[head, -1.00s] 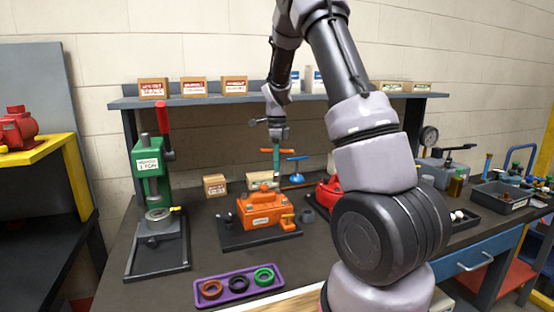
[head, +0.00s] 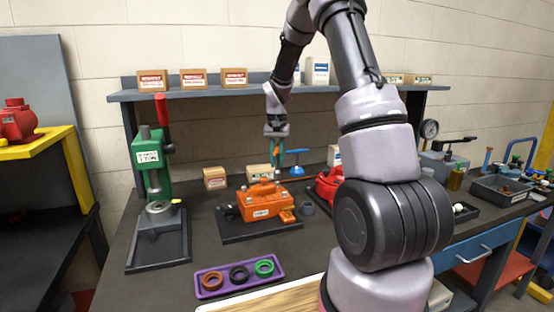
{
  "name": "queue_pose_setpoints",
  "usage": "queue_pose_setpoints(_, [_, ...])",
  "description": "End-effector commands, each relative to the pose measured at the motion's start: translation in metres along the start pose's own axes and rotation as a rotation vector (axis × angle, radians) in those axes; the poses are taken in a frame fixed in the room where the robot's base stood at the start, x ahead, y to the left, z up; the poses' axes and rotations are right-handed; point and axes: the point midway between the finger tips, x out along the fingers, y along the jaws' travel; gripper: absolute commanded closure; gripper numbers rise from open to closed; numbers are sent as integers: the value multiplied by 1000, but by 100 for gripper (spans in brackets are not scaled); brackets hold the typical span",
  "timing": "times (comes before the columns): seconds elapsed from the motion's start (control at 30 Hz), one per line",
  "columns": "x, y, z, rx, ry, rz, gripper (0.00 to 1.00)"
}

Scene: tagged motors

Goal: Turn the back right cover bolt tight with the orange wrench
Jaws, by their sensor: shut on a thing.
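The orange motor (head: 264,203) sits on a dark base plate (head: 234,233) on the bench. Its cover, with small bolts, faces up. My gripper (head: 277,155) is above the cover's back right part, pointing down. It is shut on the orange wrench (head: 277,152), of which only a little orange shows between the fingers. The wrench's lower end is too small to make out, so I cannot tell whether it sits on the back right cover bolt. That bolt is not clear in this view.
A green press (head: 154,160) stands left. A purple tray (head: 238,279) with rings lies in front. The shelf (head: 200,92) runs behind.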

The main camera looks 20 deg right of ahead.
Motion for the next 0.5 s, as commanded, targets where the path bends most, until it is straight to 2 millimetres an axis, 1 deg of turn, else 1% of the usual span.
queue_pose_setpoints(0.13, [1, 0, 0, -55, 0, 0, 100])
queue_pose_setpoints(0.5, [1, 0, 0, -60, 0, 0, 100])
